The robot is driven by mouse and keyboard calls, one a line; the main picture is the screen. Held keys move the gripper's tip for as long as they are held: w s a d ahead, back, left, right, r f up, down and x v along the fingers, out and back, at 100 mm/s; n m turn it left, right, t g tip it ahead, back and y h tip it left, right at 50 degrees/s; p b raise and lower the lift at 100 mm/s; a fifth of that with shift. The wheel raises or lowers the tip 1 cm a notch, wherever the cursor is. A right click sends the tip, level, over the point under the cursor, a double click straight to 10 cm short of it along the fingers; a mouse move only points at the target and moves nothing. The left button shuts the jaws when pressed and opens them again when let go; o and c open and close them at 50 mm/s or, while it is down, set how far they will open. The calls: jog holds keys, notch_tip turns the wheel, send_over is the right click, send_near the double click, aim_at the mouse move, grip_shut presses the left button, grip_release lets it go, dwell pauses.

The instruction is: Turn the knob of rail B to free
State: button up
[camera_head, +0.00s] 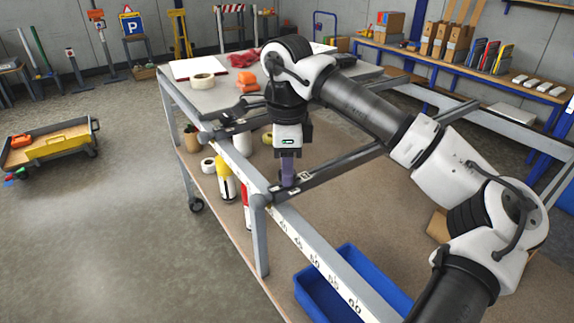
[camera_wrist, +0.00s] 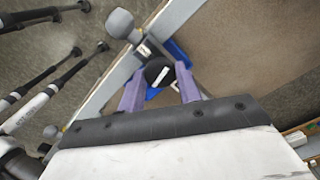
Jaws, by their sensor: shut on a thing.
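My gripper (camera_head: 287,165) points down at the near dark crossbar rail (camera_head: 335,165), close to where it meets the grey frame bar with the number scale. In the wrist view, my gripper's purple fingers (camera_wrist: 160,80) are shut on a round black knob (camera_wrist: 159,71), one finger on each side. The knob has a white pointer line, slanted in that view. In the head view the fingers hide the knob. Small white labels (camera_head: 305,177) lie on the rail beside the gripper; I cannot read their words or the rail's letter.
A second dark rail (camera_head: 232,129) crosses the frame farther back. A yellow-and-white spray can (camera_head: 225,180) and a red one stand on the lower shelf, left of the gripper. A blue bin (camera_head: 345,270) lies below the scale bar. My arm extends over the frame from the right.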

jog(key=n, duration=0.4)
jog(key=shift+n, duration=0.3)
jog(key=n, duration=0.3)
jog(key=shift+n, duration=0.4)
jog(key=n, duration=0.3)
jog(key=shift+n, duration=2)
jog(key=o, duration=1)
jog(key=shift+c, duration=0.2)
notch_tip(320, 180, up, 14)
jog(key=shift+p, duration=0.4)
